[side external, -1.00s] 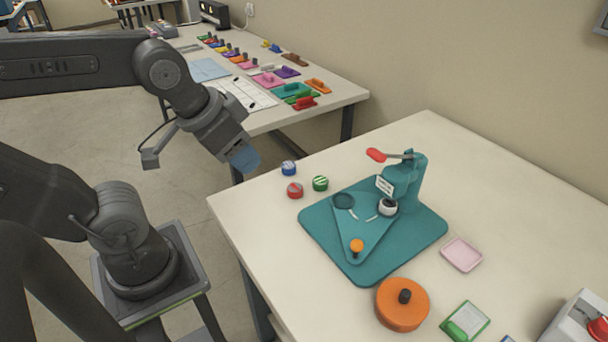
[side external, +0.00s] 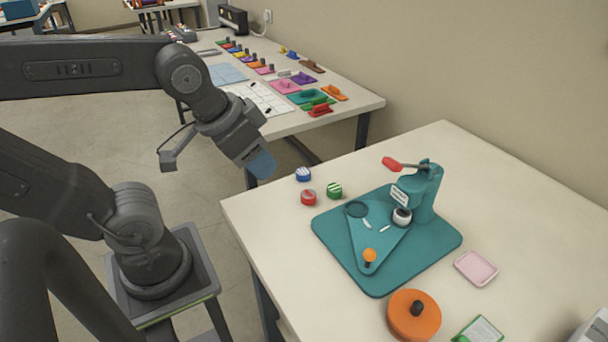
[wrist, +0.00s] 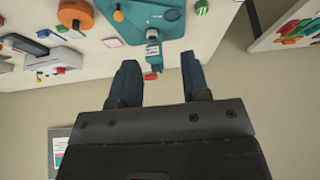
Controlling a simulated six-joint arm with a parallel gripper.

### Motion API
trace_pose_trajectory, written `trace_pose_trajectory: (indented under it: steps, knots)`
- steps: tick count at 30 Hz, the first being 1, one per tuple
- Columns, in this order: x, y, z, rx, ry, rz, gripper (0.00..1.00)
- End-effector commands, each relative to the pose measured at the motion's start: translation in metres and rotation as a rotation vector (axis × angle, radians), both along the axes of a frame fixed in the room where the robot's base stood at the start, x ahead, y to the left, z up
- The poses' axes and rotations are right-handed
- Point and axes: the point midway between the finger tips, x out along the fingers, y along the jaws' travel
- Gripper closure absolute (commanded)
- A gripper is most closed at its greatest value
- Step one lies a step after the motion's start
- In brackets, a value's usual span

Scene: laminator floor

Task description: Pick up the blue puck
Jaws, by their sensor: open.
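The blue puck (side external: 303,174), with a white marking on top, sits near the far left edge of the white table in the side view. A red puck (side external: 308,197) and a green puck (side external: 334,190) stand close by it. My gripper (side external: 263,166) is to the left of the blue puck in the side view, raised and apart from it. In the wrist view my gripper (wrist: 159,72) has its two blue fingers spread with nothing between them. That view shows the green puck (wrist: 201,7) at the top; I cannot make out the blue puck there.
A teal press (side external: 420,190) on a teal base stands right of the pucks. An orange disc (side external: 414,315) and a pink tray (side external: 476,268) lie nearer the front. A second table (side external: 365,98) with coloured pieces is behind. The white table's back right is bare.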

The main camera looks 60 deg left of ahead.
Motion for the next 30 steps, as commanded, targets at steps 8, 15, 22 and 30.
trace_pose_trajectory:
  steps: [8, 15, 22, 30]
  knots:
    - [0.0, 0.0, 0.0, 0.0, 0.0, 0.0, 0.5]
    - [0.0, 0.0, 0.0, 0.0, 0.0, 0.0, 0.27]
    - [0.001, 0.0, 0.0, -0.001, 0.001, 0.005, 0.26]
    - [0.046, 0.022, 0.006, -0.103, 0.091, 0.332, 0.26]
